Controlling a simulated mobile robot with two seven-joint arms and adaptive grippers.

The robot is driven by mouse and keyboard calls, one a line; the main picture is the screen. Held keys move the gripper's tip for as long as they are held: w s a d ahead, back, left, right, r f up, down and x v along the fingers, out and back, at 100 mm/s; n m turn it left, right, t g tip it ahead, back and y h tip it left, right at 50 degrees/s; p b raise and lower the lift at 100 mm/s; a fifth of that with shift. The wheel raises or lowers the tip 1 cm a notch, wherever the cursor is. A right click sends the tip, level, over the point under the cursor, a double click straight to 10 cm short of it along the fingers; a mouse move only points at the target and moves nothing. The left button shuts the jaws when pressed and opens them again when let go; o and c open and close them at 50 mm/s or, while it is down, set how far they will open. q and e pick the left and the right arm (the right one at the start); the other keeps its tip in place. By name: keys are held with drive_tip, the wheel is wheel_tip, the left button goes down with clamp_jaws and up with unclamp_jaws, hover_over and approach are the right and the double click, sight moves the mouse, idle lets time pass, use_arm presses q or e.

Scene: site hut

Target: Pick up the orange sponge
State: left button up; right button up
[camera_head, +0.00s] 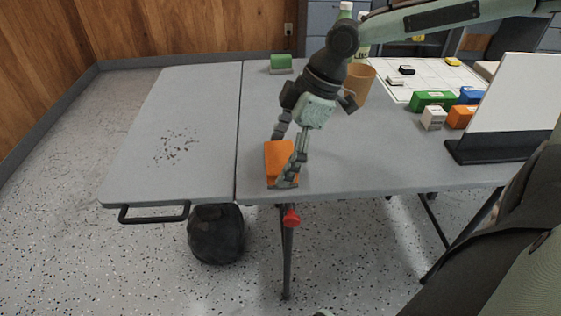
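The orange sponge (277,158) lies on the grey folding table (205,110), near its front edge and just right of the seam. My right gripper (283,165) reaches down over it from the upper right. Its fingers are spread, one at the sponge's far side and one in front of its right side. I cannot tell whether the fingers touch the sponge. The near finger hides part of the sponge's right side. My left gripper is not in view.
A green sponge-like block (281,62) sits at the table's back. An orange-tan cup (359,84) and bottles stand behind my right gripper. Coloured boxes (433,100) and a white panel on a dark stand (500,147) are at right. Dark crumbs (177,147) lie on the otherwise clear left side.

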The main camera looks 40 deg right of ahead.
sight(270, 155)
drive_tip(key=c, duration=0.6)
drive_tip(key=shift+r, duration=0.65)
wheel_tip(270, 155, up, 3)
drive_tip(key=shift+w+p, duration=0.1)
drive_tip(key=shift+p, duration=0.25)
use_arm(q)
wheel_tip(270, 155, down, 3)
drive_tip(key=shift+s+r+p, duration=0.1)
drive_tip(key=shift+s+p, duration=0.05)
drive_tip(key=shift+p, duration=0.15)
use_arm(e)
drive_tip(key=s+a+r, duration=0.4)
drive_tip(key=s+a, duration=0.1)
drive_tip(key=s+a+r, duration=0.2)
drive_tip(key=s+a, duration=0.1)
drive_tip(key=shift+s+a+r, duration=0.15)
drive_tip(key=shift+s+r, duration=0.05)
drive_tip(key=shift+r, duration=0.15)
